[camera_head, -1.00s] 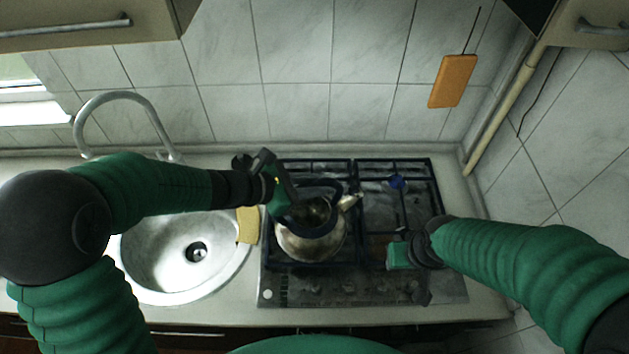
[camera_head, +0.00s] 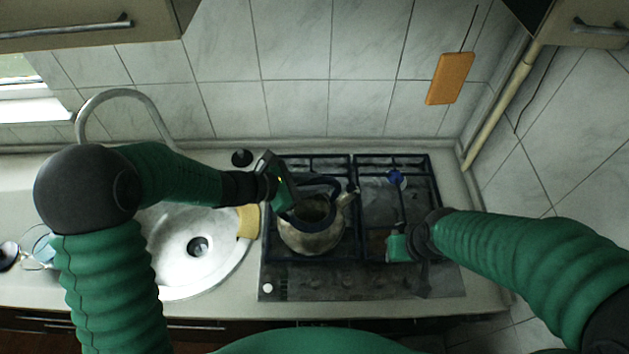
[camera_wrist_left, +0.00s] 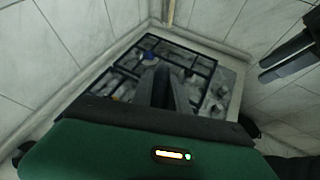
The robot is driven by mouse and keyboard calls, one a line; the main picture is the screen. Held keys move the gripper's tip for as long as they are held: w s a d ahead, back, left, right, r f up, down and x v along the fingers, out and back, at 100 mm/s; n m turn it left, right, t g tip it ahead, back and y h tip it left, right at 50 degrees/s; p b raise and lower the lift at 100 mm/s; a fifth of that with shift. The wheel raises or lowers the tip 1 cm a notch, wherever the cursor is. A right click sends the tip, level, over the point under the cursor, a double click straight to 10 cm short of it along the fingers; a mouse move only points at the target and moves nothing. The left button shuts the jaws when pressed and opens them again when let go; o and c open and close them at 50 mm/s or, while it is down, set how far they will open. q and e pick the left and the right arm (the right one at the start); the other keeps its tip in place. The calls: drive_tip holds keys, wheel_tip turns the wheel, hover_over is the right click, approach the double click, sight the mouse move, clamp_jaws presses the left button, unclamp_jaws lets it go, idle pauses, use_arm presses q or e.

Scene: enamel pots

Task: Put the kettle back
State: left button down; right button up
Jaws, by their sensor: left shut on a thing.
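The worn metal kettle (camera_head: 312,238), with a dark blue handle and a spout toward the right, is over the left part of the gas hob (camera_head: 375,285). I cannot tell whether its base touches the grate. My left gripper (camera_head: 287,205) comes in from the left and is shut on the kettle's handle at its left side, hiding part of it. In the left wrist view, the dark fingers (camera_wrist_left: 165,88) point toward the hob, and the kettle is not clear there. My right gripper (camera_head: 398,245) hangs over the right front of the hob, apart from the kettle; its jaws are unclear.
A round sink (camera_head: 180,270) with a curved tap (camera_head: 125,95) is on the left, with a yellow sponge (camera_head: 247,221) on its right rim. A small black round thing (camera_head: 242,158) lies behind it. A blue thing (camera_head: 396,178) is on the right back burner. An orange board (camera_head: 450,78) hangs on the wall.

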use_arm(q)
drive_tip(key=shift+f+b, duration=0.3)
drive_tip(key=shift+b, duration=0.1)
drive_tip(key=c, duration=1.3)
unclamp_jaws()
